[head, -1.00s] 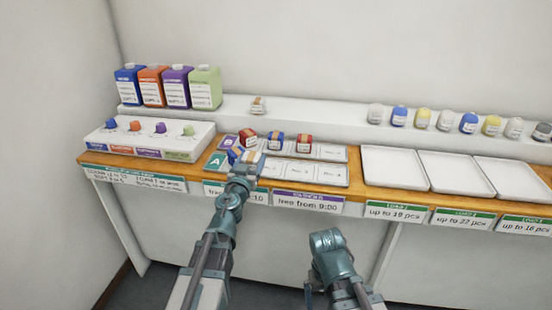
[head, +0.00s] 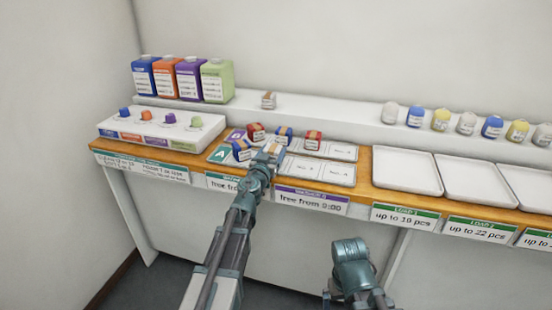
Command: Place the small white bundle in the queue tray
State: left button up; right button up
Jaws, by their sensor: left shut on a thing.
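My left gripper (head: 268,156) is shut on a small white bundle (head: 273,148) with a tan band, partly hidden by the fingers. It is over the front row of the queue trays, the one marked A (head: 221,153), just right of a blue bundle (head: 241,149). I cannot tell whether the held bundle touches the tray. The row behind holds a red bundle (head: 256,132), a blue one (head: 283,136) and another red one (head: 313,140). My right gripper (head: 350,252) is low in front of the counter; its fingers are not clear.
Another small white bundle (head: 268,100) sits on the raised back shelf. Numbered slots (head: 325,171) to the right in the front row look empty. Empty white load trays (head: 407,172) lie further right. Four coloured containers (head: 180,78) stand at the back left.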

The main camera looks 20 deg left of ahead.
pick_arm(q)
jog(key=shift+a, duration=0.1)
jog(key=shift+f, duration=0.15)
jog(key=o, duration=1.4)
jog(key=shift+r, duration=0.2)
jog(key=s, duration=1.2)
jog(key=shift+a, duration=0.15)
